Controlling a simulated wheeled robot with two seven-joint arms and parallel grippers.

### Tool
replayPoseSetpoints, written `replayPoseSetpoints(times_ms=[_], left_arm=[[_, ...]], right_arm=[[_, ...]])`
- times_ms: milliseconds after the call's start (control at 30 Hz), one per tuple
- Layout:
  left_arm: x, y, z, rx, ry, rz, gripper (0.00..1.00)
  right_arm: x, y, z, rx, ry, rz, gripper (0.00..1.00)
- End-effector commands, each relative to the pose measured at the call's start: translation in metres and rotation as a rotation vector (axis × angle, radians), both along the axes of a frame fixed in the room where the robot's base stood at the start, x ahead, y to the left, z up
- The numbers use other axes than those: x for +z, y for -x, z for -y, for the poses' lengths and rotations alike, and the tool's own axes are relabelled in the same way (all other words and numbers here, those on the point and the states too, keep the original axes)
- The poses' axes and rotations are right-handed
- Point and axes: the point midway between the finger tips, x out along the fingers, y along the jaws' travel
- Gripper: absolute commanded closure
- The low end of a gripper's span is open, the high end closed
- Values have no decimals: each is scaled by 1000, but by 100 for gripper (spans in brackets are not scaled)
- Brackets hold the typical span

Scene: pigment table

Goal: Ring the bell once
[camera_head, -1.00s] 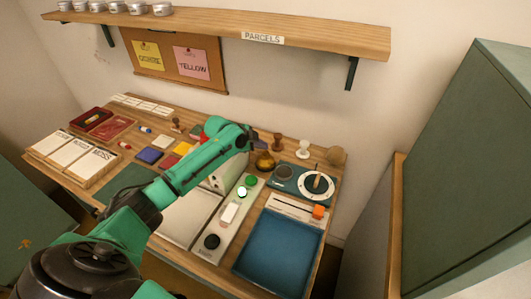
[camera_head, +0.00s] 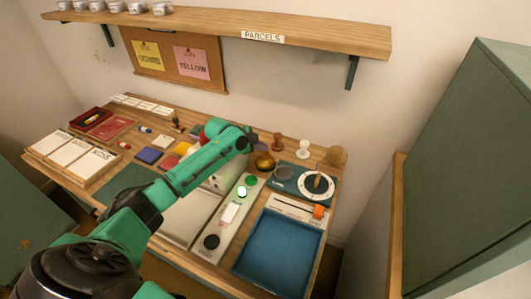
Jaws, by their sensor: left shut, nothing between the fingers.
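A small round brass-coloured object (camera_head: 264,161), which looks like the bell, stands on the table toward its back right. My left arm reaches in from the left, and its gripper (camera_head: 253,144) is at the back of the table, just up and left of the bell in the picture. The gripper is shut and empty. Its fingertips are small and partly hidden by the arm, and I cannot tell whether they touch the bell. My right gripper is out of view.
A dark board with a white dial (camera_head: 317,185) lies right of the bell. Wooden and white stamps (camera_head: 303,149) stand behind it. A blue tray (camera_head: 278,247) and a strip with buttons (camera_head: 230,213) are in front. A shelf (camera_head: 220,27) hangs above.

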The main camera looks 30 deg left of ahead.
Motion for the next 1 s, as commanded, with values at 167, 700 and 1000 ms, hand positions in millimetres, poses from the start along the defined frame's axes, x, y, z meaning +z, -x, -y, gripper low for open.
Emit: replayPoseSetpoints(times_ms=[167,700,1000], left_arm=[[-3,0,0,0,0,0,100],[-10,0,0,-1,0,-1,100],[-14,0,0,0,0,-2,100]], right_arm=[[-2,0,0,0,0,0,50],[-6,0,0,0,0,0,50],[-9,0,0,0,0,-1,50]])
